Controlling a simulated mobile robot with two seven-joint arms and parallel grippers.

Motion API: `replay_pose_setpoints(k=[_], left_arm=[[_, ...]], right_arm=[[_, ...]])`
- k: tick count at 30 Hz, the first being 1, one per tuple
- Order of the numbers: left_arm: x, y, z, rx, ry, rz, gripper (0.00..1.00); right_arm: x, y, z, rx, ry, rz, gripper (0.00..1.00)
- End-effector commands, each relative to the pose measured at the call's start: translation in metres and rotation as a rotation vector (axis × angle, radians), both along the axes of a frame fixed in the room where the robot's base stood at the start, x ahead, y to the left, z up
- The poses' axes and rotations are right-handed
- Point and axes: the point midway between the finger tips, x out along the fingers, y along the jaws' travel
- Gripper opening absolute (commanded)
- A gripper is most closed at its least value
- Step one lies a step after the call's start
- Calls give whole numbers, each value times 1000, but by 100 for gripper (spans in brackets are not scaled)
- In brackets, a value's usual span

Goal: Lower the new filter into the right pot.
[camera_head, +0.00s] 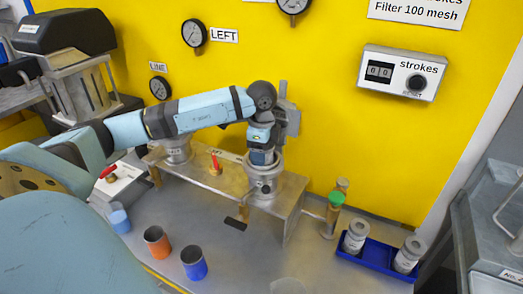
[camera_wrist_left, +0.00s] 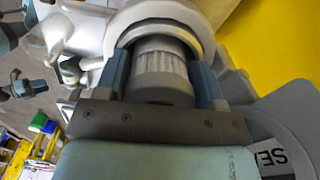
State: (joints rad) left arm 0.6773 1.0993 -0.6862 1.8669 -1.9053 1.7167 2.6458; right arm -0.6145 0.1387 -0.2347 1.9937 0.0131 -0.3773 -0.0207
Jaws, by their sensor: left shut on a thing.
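The right pot (camera_head: 264,190) is a grey metal cylinder at the right part of a metal bench. My left gripper (camera_head: 262,155) points down over its mouth. In the left wrist view, the gripper's two blue-grey fingers (camera_wrist_left: 162,80) are shut on the new filter (camera_wrist_left: 160,65), a grey cylinder with a pale pleated band. A pale round rim (camera_wrist_left: 190,22) curves around the filter's far end. How deep the filter sits is hidden. The left pot (camera_head: 177,150) stands at the bench's left. My right gripper is not in view.
A red-handled valve (camera_head: 214,164) stands between the pots, with a black lever (camera_head: 236,223) at the bench's front. Several cups, including a blue one (camera_head: 194,265), stand in front.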

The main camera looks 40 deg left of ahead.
Motion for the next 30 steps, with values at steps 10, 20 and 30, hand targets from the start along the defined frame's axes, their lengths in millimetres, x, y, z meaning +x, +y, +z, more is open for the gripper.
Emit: replay_pose_setpoints(k=[10,20,30], left_arm=[[-1,-1,-10,0,4,-1,38],[-2,-2,-22,-3,11,-2,37],[-2,-4,-24,-6,11,-3,64]], right_arm=[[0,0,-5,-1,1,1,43],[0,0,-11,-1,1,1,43],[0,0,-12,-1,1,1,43]])
